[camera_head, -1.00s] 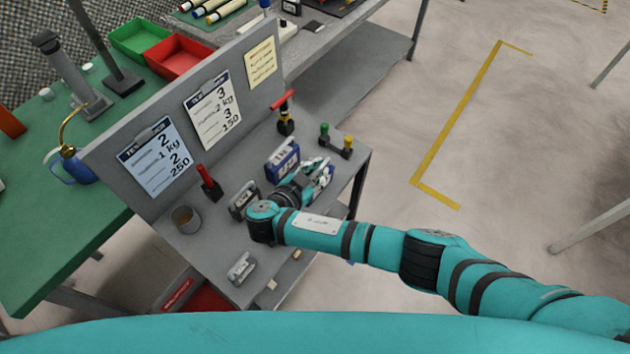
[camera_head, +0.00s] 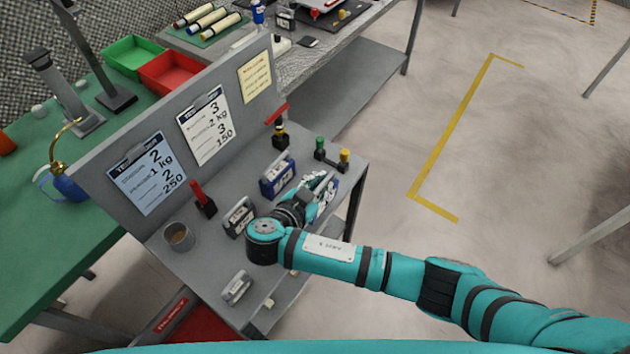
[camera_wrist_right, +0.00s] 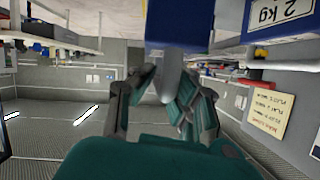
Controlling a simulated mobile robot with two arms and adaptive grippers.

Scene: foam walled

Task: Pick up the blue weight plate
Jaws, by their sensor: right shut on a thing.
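My right gripper (camera_head: 318,189) is over the right part of the grey bench top. Its fingers mostly hide what it holds. In the wrist view, its fingers (camera_wrist_right: 168,88) are closed on the grey grip of a blue weight plate (camera_wrist_right: 182,22), whose blue body fills the top middle. In the head view, a little blue and white shows beside the fingers. I cannot tell whether the plate touches the bench. Another blue weight (camera_head: 277,181) with a grey handle stands on the bench, left of the gripper. My left gripper is not in view.
Grey weights (camera_head: 238,217) and (camera_head: 236,288) stand on the bench (camera_head: 205,262), near a cup (camera_head: 179,237) and a red-handled tool (camera_head: 202,199). A black stand with green and yellow knobs (camera_head: 332,155) is behind the gripper. Open floor (camera_head: 520,150) lies to the right.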

